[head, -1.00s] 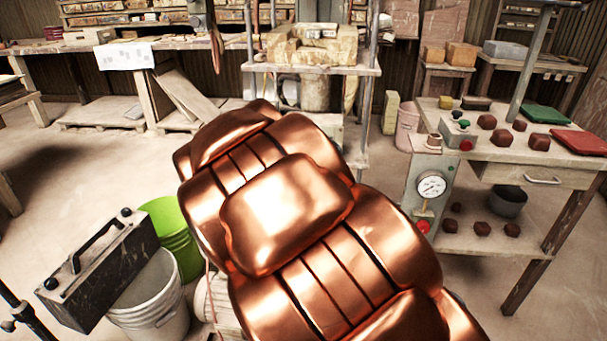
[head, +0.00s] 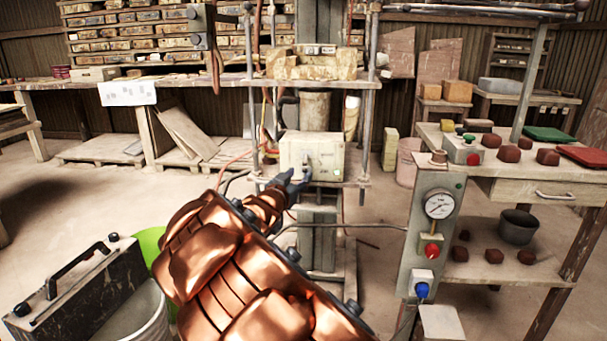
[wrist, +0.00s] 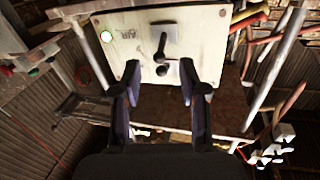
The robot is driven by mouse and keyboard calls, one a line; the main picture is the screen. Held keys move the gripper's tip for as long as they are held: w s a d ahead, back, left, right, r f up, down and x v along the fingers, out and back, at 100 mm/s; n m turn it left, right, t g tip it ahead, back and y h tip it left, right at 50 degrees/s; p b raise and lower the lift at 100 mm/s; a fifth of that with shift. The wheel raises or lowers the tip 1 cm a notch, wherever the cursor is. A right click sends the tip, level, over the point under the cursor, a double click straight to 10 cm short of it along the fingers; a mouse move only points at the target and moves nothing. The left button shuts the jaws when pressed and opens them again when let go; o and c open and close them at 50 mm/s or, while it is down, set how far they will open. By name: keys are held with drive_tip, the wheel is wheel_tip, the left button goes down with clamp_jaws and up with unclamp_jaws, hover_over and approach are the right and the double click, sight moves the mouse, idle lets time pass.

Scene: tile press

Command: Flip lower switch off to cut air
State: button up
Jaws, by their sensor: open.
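The cream switch box (head: 320,152) is mounted on the press frame in the head view. Its face (wrist: 190,32) fills the top of the wrist view, with a lit green-white lamp and an AIR label that looks upside down. A dark upper lever (wrist: 160,45) and a dark rounded knob (wrist: 162,71) stand out from the face, one above the other in that view. My gripper (head: 300,178) is at the box's lower front. In the wrist view its open fingers (wrist: 160,72) lie either side of the knob; contact cannot be told.
A post with a gauge (head: 439,205), a red button (head: 431,250) and a blue knob (head: 422,290) stands to the right, by a bench (head: 500,187). Press columns and hoses surround the box. A bucket (head: 140,315) is at lower left.

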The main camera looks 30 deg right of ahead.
sight(304, 171)
drive_tip(key=shift+b+x, duration=0.4)
drive_tip(key=shift+x, duration=2.05)
drive_tip(key=shift+w, duration=0.1)
clamp_jaws()
drive_tip(key=shift+a, duration=0.1)
